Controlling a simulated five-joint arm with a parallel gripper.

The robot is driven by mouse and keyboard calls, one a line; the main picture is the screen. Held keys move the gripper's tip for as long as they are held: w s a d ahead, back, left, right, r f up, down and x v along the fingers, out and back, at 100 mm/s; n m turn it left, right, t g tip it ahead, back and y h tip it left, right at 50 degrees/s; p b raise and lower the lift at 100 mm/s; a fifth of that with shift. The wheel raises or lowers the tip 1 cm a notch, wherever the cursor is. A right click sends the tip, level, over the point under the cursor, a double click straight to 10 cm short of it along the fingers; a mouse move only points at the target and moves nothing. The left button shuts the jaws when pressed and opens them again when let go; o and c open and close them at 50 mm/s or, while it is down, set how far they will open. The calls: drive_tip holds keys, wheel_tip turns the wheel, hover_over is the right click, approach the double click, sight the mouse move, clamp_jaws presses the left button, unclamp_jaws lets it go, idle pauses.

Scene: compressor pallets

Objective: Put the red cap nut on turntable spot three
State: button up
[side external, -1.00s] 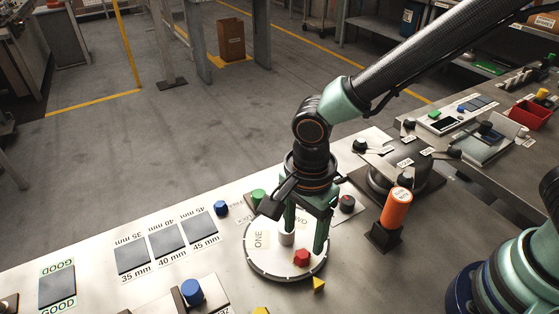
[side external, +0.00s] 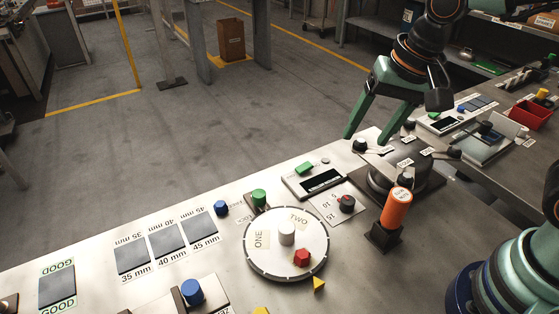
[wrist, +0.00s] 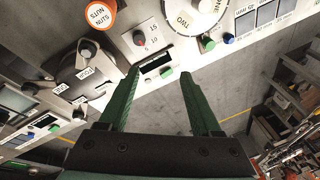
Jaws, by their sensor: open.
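The red cap nut (side external: 302,257) sits on the round white turntable (side external: 262,268), near its front right edge. Spots ONE and TWO are marked at the left and back of the disc; any mark under the nut is hidden. A white post (side external: 287,232) stands at the centre. My gripper (side external: 366,141) is open and empty, raised to the back right, well apart from the nut. In the wrist view my gripper (wrist: 158,76) shows nothing between its fingers; part of the turntable (wrist: 170,28) is at the top, and the nut is out of view.
An orange canister (side external: 397,208) stands right of the turntable. A dial panel (side external: 346,203), a display box (side external: 320,181) and a green knob (side external: 259,197) lie behind it. A yellow triangular piece (side external: 319,284) is at its front right rim. Grey pads (side external: 166,241) lie left.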

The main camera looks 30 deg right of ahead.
drive_tip(key=s+d+r+n+t+h, duration=0.1)
drive_tip(key=s+d+r+n+t, duration=0.1)
drive_tip(key=d+n, duration=0.4)
drive_tip(key=shift+d+r, duration=0.3)
drive_tip(key=shift+d, duration=1.35)
